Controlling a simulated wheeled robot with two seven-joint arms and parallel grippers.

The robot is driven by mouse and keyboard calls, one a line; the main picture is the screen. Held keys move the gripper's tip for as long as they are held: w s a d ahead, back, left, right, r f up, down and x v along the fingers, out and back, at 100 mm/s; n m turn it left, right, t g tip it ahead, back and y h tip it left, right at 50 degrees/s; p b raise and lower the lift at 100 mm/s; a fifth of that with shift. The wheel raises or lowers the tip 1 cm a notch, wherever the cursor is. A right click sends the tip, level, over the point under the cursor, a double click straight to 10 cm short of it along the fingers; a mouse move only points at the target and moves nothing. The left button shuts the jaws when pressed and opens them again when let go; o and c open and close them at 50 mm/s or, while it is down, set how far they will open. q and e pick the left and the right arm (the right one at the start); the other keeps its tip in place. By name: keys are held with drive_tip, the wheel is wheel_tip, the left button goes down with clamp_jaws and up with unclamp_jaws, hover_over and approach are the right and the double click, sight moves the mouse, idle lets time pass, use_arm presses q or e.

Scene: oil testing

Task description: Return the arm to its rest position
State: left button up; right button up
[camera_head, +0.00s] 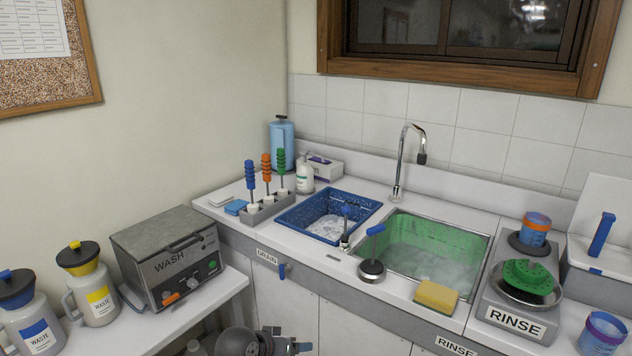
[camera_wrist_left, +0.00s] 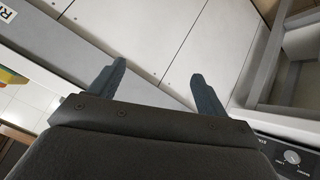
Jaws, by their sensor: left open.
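My left gripper (camera_wrist_left: 158,70) shows in the left wrist view with its two dark fingers spread apart. Nothing is between them. Behind the fingers are pale cabinet panels (camera_wrist_left: 215,40) and a grey edge strip. In the head view, a dark part of my arm shows at the bottom edge, in front of the white cabinet doors and below the counter. The fingers cannot be made out clearly there. My right gripper is in neither view.
The sink (camera_head: 440,252), blue basin (camera_head: 368,208) and yellow sponge (camera_head: 437,296) are on the counter. The WASH machine (camera_head: 160,240) and two waste jugs stand on the left bench (camera_head: 205,312). A RINSE unit (camera_head: 520,318) is at right. Floor space between bench and cabinets is partly hidden.

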use_arm(q)
drive_tip(key=s+a+f+g+y, duration=0.1)
drive_tip(key=s+f, duration=0.3)
drive_tip(key=s, duration=0.8)
drive_tip(key=s+a+f+g+y, duration=0.2)
drive_tip(key=s+a+f, duration=0.2)
drive_tip(key=s, duration=0.8)
drive_tip(key=s+a+f+g+y, duration=0.1)
drive_tip(key=s+f, duration=0.3)
drive_tip(key=s, duration=0.8)
drive_tip(key=shift+a+g, duration=0.5)
drive_tip(key=shift+a, duration=0.15)
drive_tip(key=shift+w+r, duration=0.1)
